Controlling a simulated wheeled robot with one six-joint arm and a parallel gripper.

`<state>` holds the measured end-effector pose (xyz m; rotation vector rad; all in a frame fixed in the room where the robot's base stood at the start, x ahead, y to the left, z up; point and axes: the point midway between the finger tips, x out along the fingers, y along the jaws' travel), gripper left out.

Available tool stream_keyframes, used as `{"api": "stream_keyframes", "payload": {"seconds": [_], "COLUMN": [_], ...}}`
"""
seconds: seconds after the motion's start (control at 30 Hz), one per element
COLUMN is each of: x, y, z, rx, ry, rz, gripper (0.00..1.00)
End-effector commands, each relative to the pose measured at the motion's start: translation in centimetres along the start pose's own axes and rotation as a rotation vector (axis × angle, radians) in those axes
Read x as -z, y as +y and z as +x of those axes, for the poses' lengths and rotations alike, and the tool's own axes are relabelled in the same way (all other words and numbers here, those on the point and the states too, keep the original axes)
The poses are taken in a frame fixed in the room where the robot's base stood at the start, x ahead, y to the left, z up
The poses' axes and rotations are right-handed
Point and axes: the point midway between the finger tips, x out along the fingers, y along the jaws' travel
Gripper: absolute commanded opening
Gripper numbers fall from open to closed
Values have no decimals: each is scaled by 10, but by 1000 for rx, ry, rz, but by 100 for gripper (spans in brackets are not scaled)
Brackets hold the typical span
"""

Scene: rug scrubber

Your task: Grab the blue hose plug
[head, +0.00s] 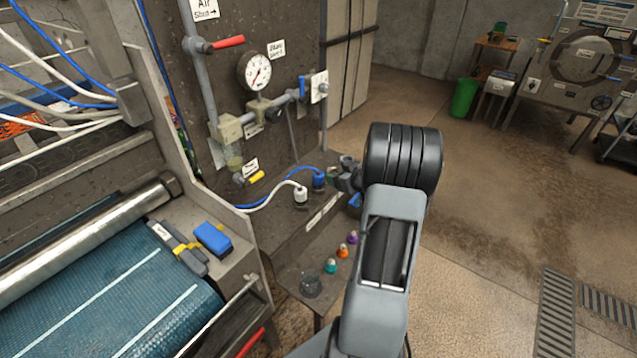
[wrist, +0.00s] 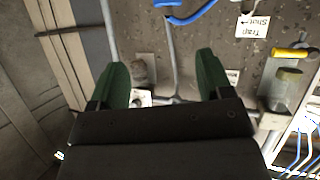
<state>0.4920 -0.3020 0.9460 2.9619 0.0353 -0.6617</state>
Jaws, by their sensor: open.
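The blue hose plug (head: 318,181) stands upright on the dark ledge below the gauge panel in the head view, with a blue hose running left from it. In the wrist view, part of the blue hose (wrist: 192,14) shows at the top edge; a blue piece beside it is cut off, and I cannot tell if it is the plug. My gripper (head: 335,176) is just right of the plug in the head view, partly hidden by my wrist. In the wrist view my gripper (wrist: 163,82) has its two green fingers wide apart, with nothing held between them.
A white hose plug (head: 301,194) stands close left of the blue one. A pressure gauge (head: 255,70) and pipes are on the panel behind. Open floor lies to the right.

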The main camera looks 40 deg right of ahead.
Motion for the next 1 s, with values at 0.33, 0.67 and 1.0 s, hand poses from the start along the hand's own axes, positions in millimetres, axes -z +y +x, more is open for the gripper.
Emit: {"api": "stream_keyframes", "payload": {"seconds": [0.33, 0.67, 1.0], "x": [-29, -26, -24], "y": [1, -5, -10], "z": [21, 71, 95], "rx": [131, 128, 128], "ry": [53, 53, 52], "rz": [54, 53, 53], "gripper": [73, 73, 73]}}
